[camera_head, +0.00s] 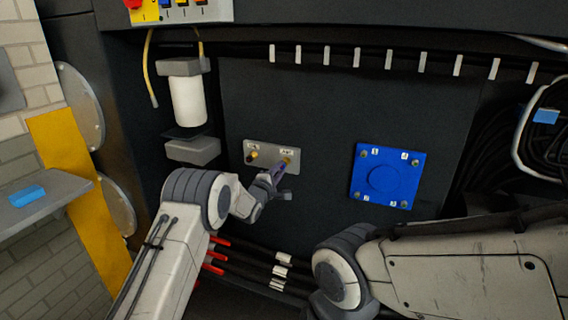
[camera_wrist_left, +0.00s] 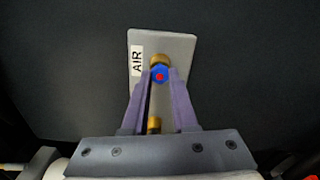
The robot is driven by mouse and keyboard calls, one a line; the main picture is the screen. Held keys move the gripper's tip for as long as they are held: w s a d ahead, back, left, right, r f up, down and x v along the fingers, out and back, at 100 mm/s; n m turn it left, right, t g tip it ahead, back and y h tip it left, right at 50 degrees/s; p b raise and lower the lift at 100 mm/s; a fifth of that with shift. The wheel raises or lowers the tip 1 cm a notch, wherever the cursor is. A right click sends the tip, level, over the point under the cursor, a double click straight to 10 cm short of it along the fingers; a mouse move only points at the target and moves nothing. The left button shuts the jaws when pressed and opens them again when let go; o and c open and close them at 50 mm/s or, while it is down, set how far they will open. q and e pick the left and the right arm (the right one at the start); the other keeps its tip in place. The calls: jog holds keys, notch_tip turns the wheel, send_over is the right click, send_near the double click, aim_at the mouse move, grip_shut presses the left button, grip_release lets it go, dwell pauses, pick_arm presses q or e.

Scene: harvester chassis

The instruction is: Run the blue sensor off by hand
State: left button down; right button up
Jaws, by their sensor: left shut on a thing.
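A grey plate (camera_head: 272,150) on the dark chassis wall carries brass fittings with small labels; the right one reads AIR. The plate also shows in the left wrist view (camera_wrist_left: 180,50). My left gripper (camera_head: 278,172) is at the AIR fitting, its purple fingers (camera_wrist_left: 160,78) closed on the small blue sensor (camera_wrist_left: 159,72), a hex body with a red centre. The sensor sits against the brass AIR port (camera_wrist_left: 159,59); how far it is threaded cannot be told. A second brass fitting (camera_wrist_left: 154,124) lies between the fingers, nearer the palm. My right gripper is out of view.
A blue square cover (camera_head: 388,177) with corner bolts is on the wall to the right. A white cylinder filter (camera_head: 187,100) hangs to the upper left. Red-banded hoses (camera_head: 213,256) run below. A grey shelf (camera_head: 62,186) with a blue block (camera_head: 27,196) stands far left.

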pick_arm(q)
jog(key=n, duration=0.4)
jog(key=shift+s+f+n, duration=0.1)
jog(key=shift+f+n, duration=0.15)
jog(key=shift+n, duration=0.05)
jog(key=c, duration=0.6)
grip_release()
jog(key=shift+a+r, duration=0.1)
jog(key=shift+r, duration=0.05)
jog(key=shift+c, duration=1.2)
jog(key=shift+r, duration=0.1)
jog(key=shift+p, duration=0.3)
jog(key=shift+v, duration=1.1)
